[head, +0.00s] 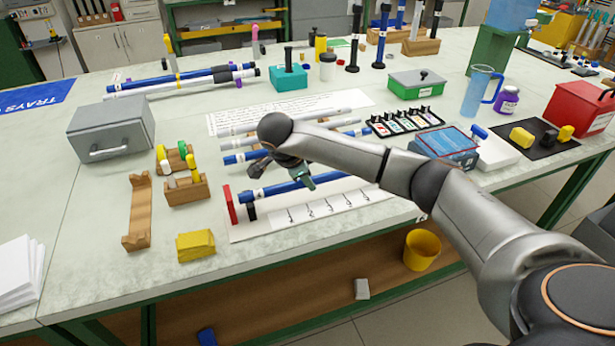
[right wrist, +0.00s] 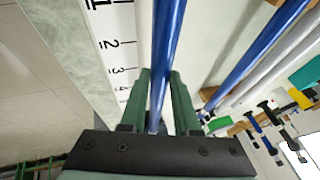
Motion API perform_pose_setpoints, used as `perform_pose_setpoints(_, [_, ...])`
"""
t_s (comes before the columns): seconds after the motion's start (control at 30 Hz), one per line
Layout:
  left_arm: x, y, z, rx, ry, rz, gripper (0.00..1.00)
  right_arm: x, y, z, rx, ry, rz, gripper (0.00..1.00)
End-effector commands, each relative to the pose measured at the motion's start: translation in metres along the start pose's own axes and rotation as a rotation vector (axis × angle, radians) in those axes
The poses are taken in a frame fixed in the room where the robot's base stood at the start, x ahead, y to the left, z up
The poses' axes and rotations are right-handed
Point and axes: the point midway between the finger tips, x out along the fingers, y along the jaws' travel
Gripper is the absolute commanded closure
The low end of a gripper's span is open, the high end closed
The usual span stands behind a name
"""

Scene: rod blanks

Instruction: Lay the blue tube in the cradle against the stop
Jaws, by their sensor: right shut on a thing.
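The blue tube (head: 275,188) lies over a white board (head: 375,195) with numbered marks. My right gripper (head: 303,181) is shut on the tube near its middle. In the right wrist view the tube (right wrist: 167,60) runs between the green fingers (right wrist: 160,105). The tube's left end is close to the red upright stop (head: 230,204); I cannot tell whether they touch. A black cradle support (head: 252,211) stands under that end; I cannot tell whether the tube rests on it. Any support farther right is hidden. My left gripper is not in view.
Another blue tube (head: 240,158) and pale tubes (head: 315,116) lie behind the board. A wooden rack (head: 137,215), a wooden block with pegs (head: 188,192) and a yellow block (head: 196,246) stand to the left. A black tray of small parts (head: 405,121) stands behind my arm.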

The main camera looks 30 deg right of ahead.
Motion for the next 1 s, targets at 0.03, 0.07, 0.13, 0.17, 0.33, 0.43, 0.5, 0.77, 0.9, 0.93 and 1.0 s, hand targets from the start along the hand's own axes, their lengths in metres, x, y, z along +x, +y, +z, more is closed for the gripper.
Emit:
perform_pose_setpoints(0.03, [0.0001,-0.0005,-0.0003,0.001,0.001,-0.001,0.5,-0.0003,-0.0003,-0.0004,0.001,0.0,-0.001,1.0])
perform_pose_setpoints(0.07, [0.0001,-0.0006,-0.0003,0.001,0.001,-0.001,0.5,-0.0003,-0.0003,-0.0003,0.001,0.0,-0.001,1.0])
perform_pose_setpoints(0.13, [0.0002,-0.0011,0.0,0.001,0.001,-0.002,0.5,-0.0004,-0.0003,-0.0002,0.0,0.0,-0.001,1.0])
perform_pose_setpoints(0.17, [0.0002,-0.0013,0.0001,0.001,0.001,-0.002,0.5,-0.0005,-0.0003,0.0,0.0,0.0,-0.001,1.0])
perform_pose_setpoints(0.33, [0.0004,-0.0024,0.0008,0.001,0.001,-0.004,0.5,-0.0011,-0.0004,0.0015,0.0,0.0,-0.001,1.0])
perform_pose_setpoints(0.43, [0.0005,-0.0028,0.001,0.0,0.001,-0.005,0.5,-0.0016,-0.0004,0.0026,0.0,0.0,0.0,1.0])
perform_pose_setpoints(0.5, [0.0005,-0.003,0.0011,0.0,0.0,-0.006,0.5,-0.0019,-0.0004,0.0034,0.0,0.0,0.0,1.0])
perform_pose_setpoints(0.77, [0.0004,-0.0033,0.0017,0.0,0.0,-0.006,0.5,-0.0032,-0.0004,0.0063,0.0,0.0,0.0,1.0])
perform_pose_setpoints(0.9, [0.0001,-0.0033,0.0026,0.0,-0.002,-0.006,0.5,-0.0038,-0.0004,0.008,0.0,0.0,0.0,1.0])
perform_pose_setpoints(0.93, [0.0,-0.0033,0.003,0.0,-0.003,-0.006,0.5,-0.004,-0.0004,0.0084,0.0,0.0,0.0,1.0])
perform_pose_setpoints(1.0, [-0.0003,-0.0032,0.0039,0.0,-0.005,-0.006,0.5,-0.0043,-0.0003,0.0093,0.0,0.0,0.0,1.0])
